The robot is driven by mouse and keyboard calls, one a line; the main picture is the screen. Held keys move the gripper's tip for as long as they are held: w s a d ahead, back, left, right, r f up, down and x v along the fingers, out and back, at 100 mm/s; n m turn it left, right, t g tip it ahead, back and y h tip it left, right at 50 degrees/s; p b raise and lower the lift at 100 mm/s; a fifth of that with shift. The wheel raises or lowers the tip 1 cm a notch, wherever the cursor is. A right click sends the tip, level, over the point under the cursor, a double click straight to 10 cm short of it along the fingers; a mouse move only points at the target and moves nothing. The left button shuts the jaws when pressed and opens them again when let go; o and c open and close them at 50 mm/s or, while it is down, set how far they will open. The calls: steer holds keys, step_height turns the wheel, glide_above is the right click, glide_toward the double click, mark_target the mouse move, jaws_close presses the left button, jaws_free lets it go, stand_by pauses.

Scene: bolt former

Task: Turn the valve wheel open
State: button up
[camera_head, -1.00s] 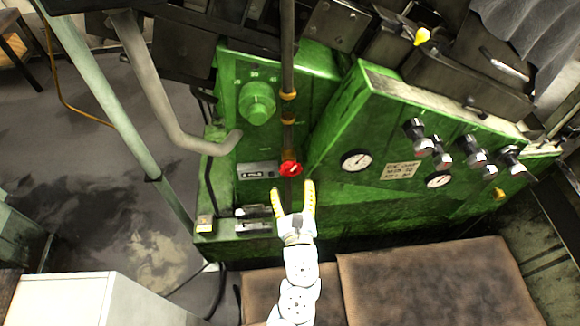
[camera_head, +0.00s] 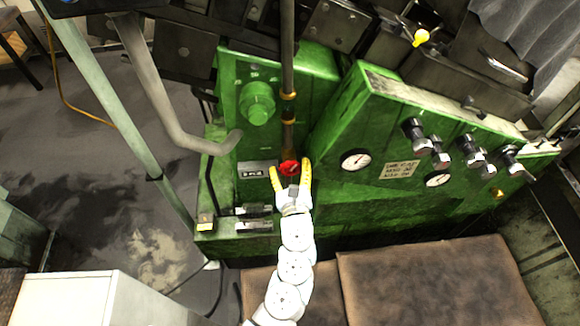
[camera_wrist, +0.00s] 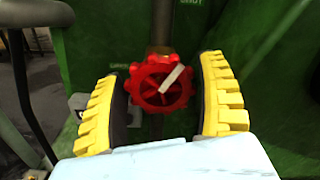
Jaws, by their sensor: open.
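The red valve wheel (camera_head: 289,168) sits on a vertical brown pipe (camera_head: 289,100) in front of the green machine. In the wrist view the scalloped wheel (camera_wrist: 160,84) fills the space between my fingers, with a pale pointer bar across it slanting up to the right. My gripper (camera_head: 290,168) is open, its yellow ribbed fingers to the left and right of the wheel. In the wrist view my gripper (camera_wrist: 165,95) shows small gaps between fingers and wheel; how deep the wheel sits between them I cannot tell.
The green machine panel (camera_head: 330,225) stands behind. A green knob (camera_head: 257,102) is up and left of the wheel. Gauges (camera_head: 356,159) and several black-and-silver knobs (camera_head: 470,148) are to the right. A grey bent pipe (camera_head: 150,85) is at left. Brown padded surfaces (camera_head: 430,285) lie below.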

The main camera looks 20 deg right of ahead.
steer(key=c, duration=0.9)
